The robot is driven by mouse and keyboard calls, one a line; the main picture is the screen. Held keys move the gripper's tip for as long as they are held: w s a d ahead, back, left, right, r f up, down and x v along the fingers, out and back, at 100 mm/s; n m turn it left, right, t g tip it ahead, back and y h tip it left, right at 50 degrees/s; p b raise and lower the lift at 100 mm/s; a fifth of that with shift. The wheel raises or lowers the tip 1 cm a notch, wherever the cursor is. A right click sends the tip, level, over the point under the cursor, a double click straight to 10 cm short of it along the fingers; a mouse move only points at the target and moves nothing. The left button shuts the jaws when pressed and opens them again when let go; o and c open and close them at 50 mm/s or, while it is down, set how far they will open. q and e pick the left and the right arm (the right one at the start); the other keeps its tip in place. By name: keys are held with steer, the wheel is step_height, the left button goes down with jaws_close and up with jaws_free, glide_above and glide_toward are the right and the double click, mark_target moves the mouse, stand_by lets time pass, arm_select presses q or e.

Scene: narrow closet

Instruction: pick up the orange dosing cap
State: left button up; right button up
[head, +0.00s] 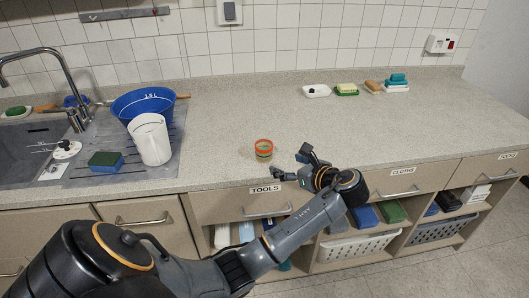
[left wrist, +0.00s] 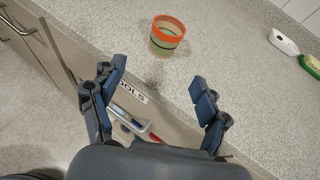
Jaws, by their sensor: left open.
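The orange dosing cap (head: 264,149) stands on the speckled countertop near its front edge, above the drawer labelled TOOLS. It looks like a small cup with an orange rim, a translucent body and a dark band. In the left wrist view the cap (left wrist: 167,36) is upright, ahead of my fingers and between their lines. My left gripper (head: 294,164) is open and empty, just right of and nearer than the cap in the head view, apart from it. Its two spread fingers (left wrist: 157,97) show over the counter edge in the left wrist view. My right gripper is not seen.
A sink, blue bowl (head: 143,103), white jug (head: 150,139) and sponge (head: 105,161) are at the left. Soap dishes (head: 347,89) stand at the back right. The counter around the cap is clear. Drawers and open shelves with baskets (head: 357,246) lie below.

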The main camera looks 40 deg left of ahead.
mark_target(269, 154)
arm_select(q)
steer(key=x, duration=0.8)
steer(key=shift+a+r, duration=0.25)
steer(key=x, duration=0.3)
steer(key=p+x, duration=0.1)
steer(key=x, duration=0.1)
steer(key=shift+w+a, duration=0.3)
steer(key=shift+w, duration=0.15)
steer(key=c, duration=1.3)
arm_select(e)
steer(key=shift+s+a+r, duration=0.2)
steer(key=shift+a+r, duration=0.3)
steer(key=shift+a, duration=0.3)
